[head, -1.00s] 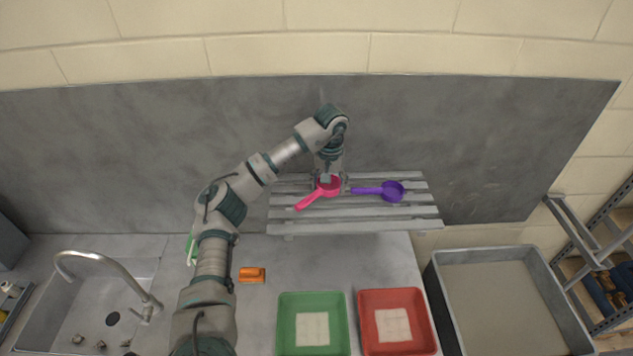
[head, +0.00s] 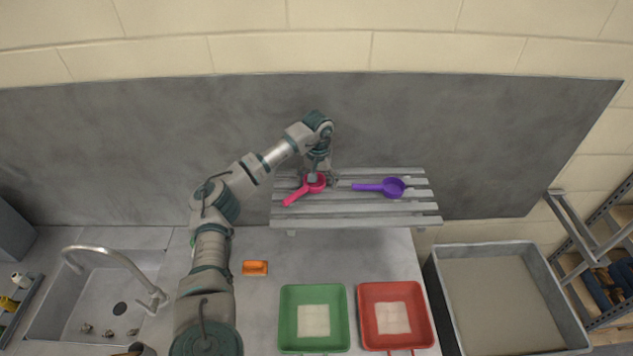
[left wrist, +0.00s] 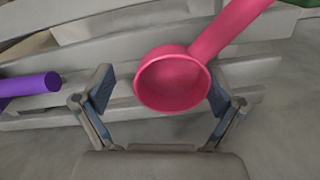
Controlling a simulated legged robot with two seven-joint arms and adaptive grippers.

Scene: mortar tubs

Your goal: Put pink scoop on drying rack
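The pink scoop (head: 314,186) is at the left part of the grey slatted drying rack (head: 360,208), its handle pointing to the lower left in the head view. My left gripper (head: 322,181) is low over the rack at the scoop's bowl. In the left wrist view the fingers (left wrist: 160,95) are spread on either side of the pink bowl (left wrist: 172,82). A gap shows on the bowl's left side; the right finger is close to or touching it. The bowl appears to rest on the slats, but contact is hard to tell. My right gripper is not in view.
A purple scoop (head: 392,187) lies on the rack to the right; its handle (left wrist: 30,87) shows in the left wrist view. Below are an orange block (head: 255,268), a green tub (head: 286,320), a red tub (head: 424,320) and a sink (head: 60,300).

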